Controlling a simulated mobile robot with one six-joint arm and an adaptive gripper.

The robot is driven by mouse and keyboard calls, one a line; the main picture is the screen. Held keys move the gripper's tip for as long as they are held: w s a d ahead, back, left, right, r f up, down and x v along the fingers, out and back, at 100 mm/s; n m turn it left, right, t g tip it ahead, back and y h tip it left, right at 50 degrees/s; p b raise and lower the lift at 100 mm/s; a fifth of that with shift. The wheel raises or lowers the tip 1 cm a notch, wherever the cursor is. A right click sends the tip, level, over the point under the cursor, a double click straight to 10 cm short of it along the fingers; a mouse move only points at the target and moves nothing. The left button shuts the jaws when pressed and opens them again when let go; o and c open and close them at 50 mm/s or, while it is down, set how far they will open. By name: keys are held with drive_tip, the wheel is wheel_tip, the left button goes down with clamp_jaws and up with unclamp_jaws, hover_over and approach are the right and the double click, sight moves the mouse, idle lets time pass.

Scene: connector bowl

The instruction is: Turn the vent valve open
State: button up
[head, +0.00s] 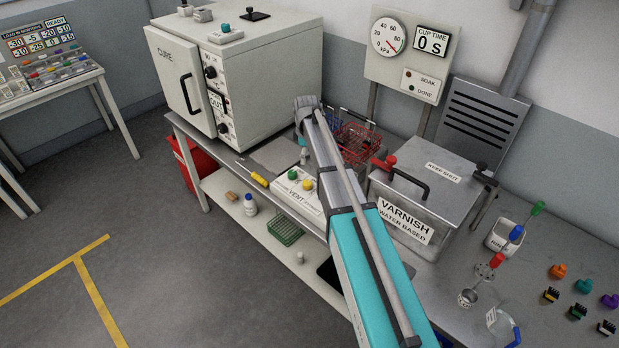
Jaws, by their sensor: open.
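A pale box marked VENT (297,199) sits on the bench in front of the varnish tank. It carries a green knob (292,175) and a yellow knob (307,185). A red handle (385,163) shows at the back left of the steel varnish tank (440,205); I cannot tell which of these is the vent valve or how it is turned. My arm reaches across the bench from the lower right. My gripper (304,157) hangs from its far end, just above and behind the VENT box, open. Its fingertips are small and partly hidden by my arm.
A white CURE oven (235,75) stands at the back left. A red wire basket (358,142) sits behind my arm. A yellow-handled screwdriver (259,179) lies near the front edge. A gauge (388,37) hangs on the back panel. Coloured connectors (583,286) lie at the right.

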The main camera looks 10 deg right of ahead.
sight(307, 182)
drive_tip(key=shift+w, duration=0.15)
idle(0.4)
wheel_tip(307, 182, down, 14)
drive_tip(key=b, duration=1.4)
drive_tip(key=shift+r, duration=0.2)
